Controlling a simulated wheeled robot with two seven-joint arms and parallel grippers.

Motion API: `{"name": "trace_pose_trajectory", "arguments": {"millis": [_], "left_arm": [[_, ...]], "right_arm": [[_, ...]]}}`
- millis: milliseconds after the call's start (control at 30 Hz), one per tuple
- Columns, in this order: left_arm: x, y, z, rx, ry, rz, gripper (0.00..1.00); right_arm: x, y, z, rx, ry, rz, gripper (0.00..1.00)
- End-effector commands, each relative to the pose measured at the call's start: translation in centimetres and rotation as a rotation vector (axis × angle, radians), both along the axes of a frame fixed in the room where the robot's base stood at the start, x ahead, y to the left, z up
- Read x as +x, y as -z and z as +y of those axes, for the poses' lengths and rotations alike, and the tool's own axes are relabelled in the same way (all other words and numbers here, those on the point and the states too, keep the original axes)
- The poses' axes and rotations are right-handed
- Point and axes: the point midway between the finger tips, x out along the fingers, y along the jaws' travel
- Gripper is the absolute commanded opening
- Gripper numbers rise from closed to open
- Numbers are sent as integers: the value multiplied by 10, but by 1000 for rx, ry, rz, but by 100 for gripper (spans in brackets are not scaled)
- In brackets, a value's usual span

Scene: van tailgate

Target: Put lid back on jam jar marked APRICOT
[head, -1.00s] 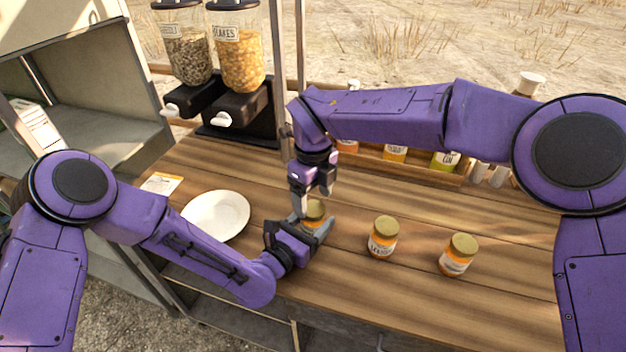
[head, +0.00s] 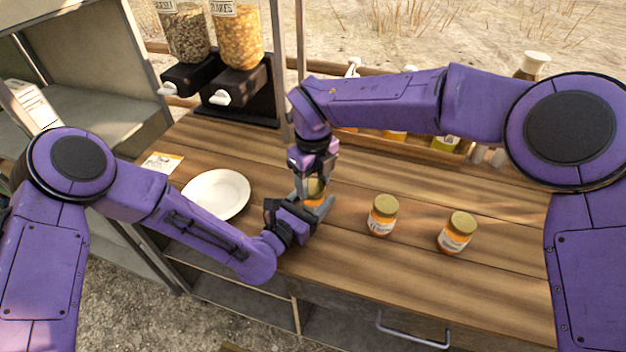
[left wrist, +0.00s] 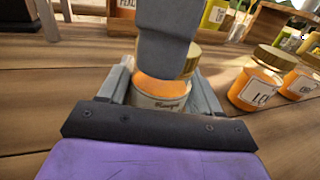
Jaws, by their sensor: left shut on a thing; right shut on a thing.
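My left gripper (head: 318,214) is shut on the sides of an orange jam jar (left wrist: 160,97) that stands upright on the wooden counter. The jar's white label shows in the left wrist view, but I cannot read it surely. My right gripper (head: 314,186) is directly above, pointing down, shut on a gold lid (left wrist: 193,60) at the top of this jar. One of its grey fingers hides much of the lid and jar mouth. I cannot tell whether the lid is seated.
Two gold-lidded orange jars, one nearer (head: 382,216) and one farther right (head: 456,233), stand on the counter. A white plate (head: 217,194) and a card (head: 161,164) lie left. Cereal dispensers (head: 236,60) and a wooden rack of bottles are behind. The front right counter is clear.

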Motion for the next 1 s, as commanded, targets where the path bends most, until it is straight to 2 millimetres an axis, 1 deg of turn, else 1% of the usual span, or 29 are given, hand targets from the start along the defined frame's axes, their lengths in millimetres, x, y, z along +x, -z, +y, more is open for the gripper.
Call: {"name": "trace_pose_trajectory", "arguments": {"millis": [100,133,167,200,467,533,700,800,1000], "left_arm": [[0,0,0,-1,0,-1,0],[0,0,0,-1,0,-1,0],[0,0,0,-1,0,-1,0],[0,0,0,-1,0,-1,0],[0,0,0,-1,0,-1,0],[0,0,0,-1,0,-1,0],[0,0,0,-1,0,-1,0],[0,0,0,-1,0,-1,0],[0,0,0,-1,0,-1,0]], "right_arm": [[0,0,0,0,-3,0,17],[0,0,0,0,-3,0,63],[0,0,0,0,-3,0,73],[0,0,0,-1,-4,-1,79],[0,-1,0,0,-4,-1,79],[1,-7,0,1,-5,-3,79],[1,-32,0,1,-3,-2,79],[0,-42,0,1,-5,-2,79],[0,-46,0,0,-5,-1,79]]}}
